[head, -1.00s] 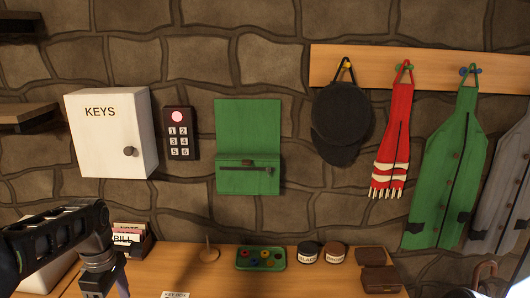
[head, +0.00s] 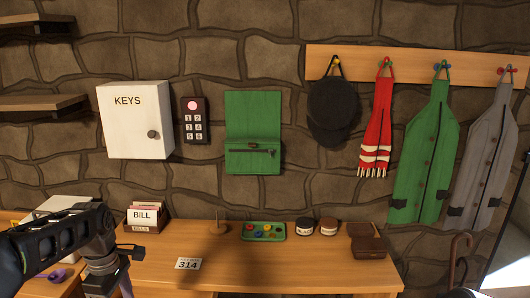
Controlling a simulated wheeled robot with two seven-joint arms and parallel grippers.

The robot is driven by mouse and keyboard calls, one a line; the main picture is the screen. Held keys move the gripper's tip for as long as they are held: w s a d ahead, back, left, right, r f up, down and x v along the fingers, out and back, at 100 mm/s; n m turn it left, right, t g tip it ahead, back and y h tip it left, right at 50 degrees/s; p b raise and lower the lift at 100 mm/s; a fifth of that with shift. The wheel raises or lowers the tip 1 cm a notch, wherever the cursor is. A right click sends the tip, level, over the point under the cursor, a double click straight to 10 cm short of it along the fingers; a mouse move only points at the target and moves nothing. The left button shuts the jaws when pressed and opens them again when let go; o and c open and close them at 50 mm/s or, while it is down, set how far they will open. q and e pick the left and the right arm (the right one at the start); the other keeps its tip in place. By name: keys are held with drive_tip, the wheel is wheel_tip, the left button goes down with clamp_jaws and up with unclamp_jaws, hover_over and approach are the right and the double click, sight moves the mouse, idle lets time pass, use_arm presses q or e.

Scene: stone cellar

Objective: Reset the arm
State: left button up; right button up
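My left arm comes in from the left in the head view. Its wrist bends down toward the lower edge, and my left gripper (head: 108,287) is cut off there, in front of the left part of the wooden table (head: 140,270). Its fingertips are hidden, so I cannot tell whether it is open or shut, and I see nothing held. My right gripper does not show.
A "314" card (head: 187,264) lies in front. A keys cabinet (head: 136,120) and coats (head: 424,150) hang behind.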

use_arm(q)
drive_tip(key=s+d+f+m+h, duration=0.15)
drive_tip(key=d+f, duration=0.25)
drive_tip(key=f, duration=0.4)
drive_tip(key=d+f+m, duration=0.3)
drive_tip(key=d+f, duration=0.2)
drive_tip(key=f, duration=0.2)
drive_tip(key=s+d+f+m+h, duration=0.1)
drive_tip(key=d+f+m, duration=0.25)
drive_tip(key=f, duration=0.45)
drive_tip(key=s+d+f+m, duration=0.2)
drive_tip(key=s+d+f, duration=0.25)
drive_tip(key=s, duration=0.25)
drive_tip(key=s+d+f+m+h, duration=0.1)
drive_tip(key=s+d+f+m, duration=0.1)
drive_tip(key=s+d+f, duration=0.4)
drive_tip(key=s+d+f+m, duration=0.2)
drive_tip(key=s+d+f, duration=0.1)
drive_tip(key=s, duration=0.5)
drive_tip(key=w+d+f+m+b, duration=0.2)
drive_tip(key=w+d+f+b, duration=0.1)
drive_tip(key=f+b, duration=0.4)
drive_tip(key=b, duration=0.3)
drive_tip(key=shift+w+f+t, duration=0.2)
drive_tip(key=shift+f+t, duration=0.1)
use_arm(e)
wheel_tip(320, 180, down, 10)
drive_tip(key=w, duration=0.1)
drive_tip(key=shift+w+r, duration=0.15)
